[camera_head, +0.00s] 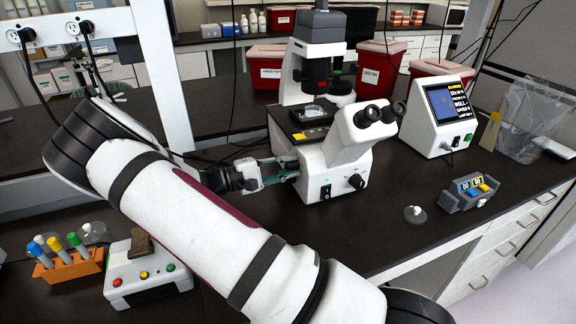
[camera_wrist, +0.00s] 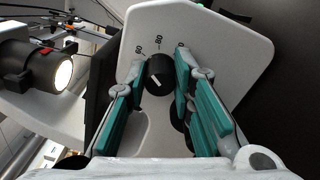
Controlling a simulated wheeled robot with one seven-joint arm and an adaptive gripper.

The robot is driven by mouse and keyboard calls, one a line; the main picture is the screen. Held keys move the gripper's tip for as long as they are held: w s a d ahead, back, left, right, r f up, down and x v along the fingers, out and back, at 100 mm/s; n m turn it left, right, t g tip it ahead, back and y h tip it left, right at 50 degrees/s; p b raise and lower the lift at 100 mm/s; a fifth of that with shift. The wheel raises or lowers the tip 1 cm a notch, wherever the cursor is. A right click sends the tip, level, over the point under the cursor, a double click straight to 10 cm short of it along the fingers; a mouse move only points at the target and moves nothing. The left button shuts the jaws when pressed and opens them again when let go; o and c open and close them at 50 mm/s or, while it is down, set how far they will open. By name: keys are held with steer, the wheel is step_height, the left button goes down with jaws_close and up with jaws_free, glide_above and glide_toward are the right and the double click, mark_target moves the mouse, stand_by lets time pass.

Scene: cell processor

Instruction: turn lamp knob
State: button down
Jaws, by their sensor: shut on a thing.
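The white microscope (camera_head: 340,160) stands on the dark bench in the head view. My gripper (camera_head: 290,170) reaches its left side there, with teal finger pads against the base. In the wrist view, the black lamp knob (camera_wrist: 159,74) with a white pointer mark sits on the white side panel (camera_wrist: 215,35). Printed numbers curve above the knob. My gripper (camera_wrist: 160,72) has its fingertips on either side of the knob and is shut on it. The knob's grasped side is hidden in the head view. Another black knob (camera_head: 356,181) shows on the microscope's front.
A glowing round lamp (camera_wrist: 62,75) is at the left of the wrist view. A display unit (camera_head: 440,115) stands right of the microscope. A control box (camera_head: 146,272) and an orange tube rack (camera_head: 67,268) stand at front left. Red bins (camera_head: 378,65) are behind.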

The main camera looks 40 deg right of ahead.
steer(key=m+p, duration=0.1)
steer(key=m, duration=0.4)
steer(key=shift+m, duration=0.3)
steer(key=shift+f, duration=0.1)
stand_by(0.4)
steer(key=c, duration=1.4)
jaws_free()
steer(key=shift+o, duration=0.2)
